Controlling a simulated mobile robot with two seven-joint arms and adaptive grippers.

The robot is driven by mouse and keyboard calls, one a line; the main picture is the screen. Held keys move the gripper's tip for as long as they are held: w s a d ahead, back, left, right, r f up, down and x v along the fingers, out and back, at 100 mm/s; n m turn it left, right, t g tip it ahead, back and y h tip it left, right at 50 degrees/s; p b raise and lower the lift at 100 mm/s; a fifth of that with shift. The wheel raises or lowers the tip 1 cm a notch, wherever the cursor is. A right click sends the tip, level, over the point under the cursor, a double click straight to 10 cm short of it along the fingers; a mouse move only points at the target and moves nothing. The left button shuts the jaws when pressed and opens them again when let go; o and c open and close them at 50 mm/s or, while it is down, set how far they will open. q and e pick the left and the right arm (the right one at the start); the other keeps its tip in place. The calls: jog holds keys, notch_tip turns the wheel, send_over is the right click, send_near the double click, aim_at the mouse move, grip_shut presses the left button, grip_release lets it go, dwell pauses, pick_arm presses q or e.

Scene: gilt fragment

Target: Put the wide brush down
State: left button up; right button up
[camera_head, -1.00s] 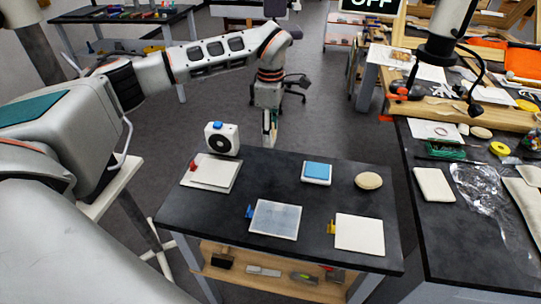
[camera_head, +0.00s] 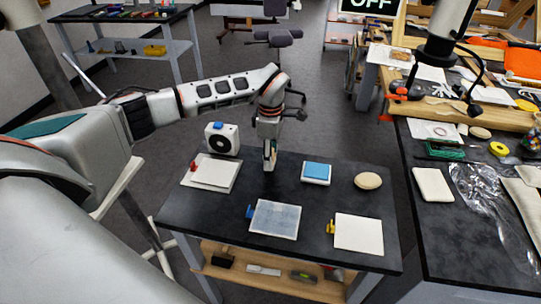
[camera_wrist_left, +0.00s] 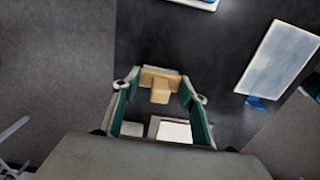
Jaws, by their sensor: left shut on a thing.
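My left gripper (camera_head: 269,157) hangs pointing down over the back edge area of the dark table (camera_head: 200,214), between the white device and the blue pad. It is shut on the wide brush, which shows as a narrow pale piece below the fingers in the head view. In the left wrist view the brush (camera_wrist_left: 160,82) is a tan, T-shaped piece between the green-lined fingers (camera_wrist_left: 160,110). The brush's lower end is close to the tabletop; I cannot tell whether it touches.
A white device (camera_head: 222,139) stands at the back left, near a white board (camera_head: 212,173). A blue pad (camera_head: 317,170), a tan oval (camera_head: 368,181), a greyish panel (camera_head: 275,219) and a white panel (camera_head: 359,234) lie around. Bare tabletop lies between them.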

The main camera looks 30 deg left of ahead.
pick_arm(q)
jog(key=shift+f, duration=0.15)
jog(key=o, duration=0.8)
jog(key=shift+o, duration=0.9)
pick_arm(e)
jog(key=shift+a, duration=0.2)
pick_arm(q)
jog(key=shift+r, duration=0.45)
notch_tip(320, 180, up, 11)
jog(key=shift+r+b, duration=0.2)
jog(key=shift+b, duration=0.4)
pick_arm(e)
jog(key=shift+w+a+r, duration=0.3)
jog(key=shift+w+a, duration=0.1)
jog(key=shift+f, duration=0.15)
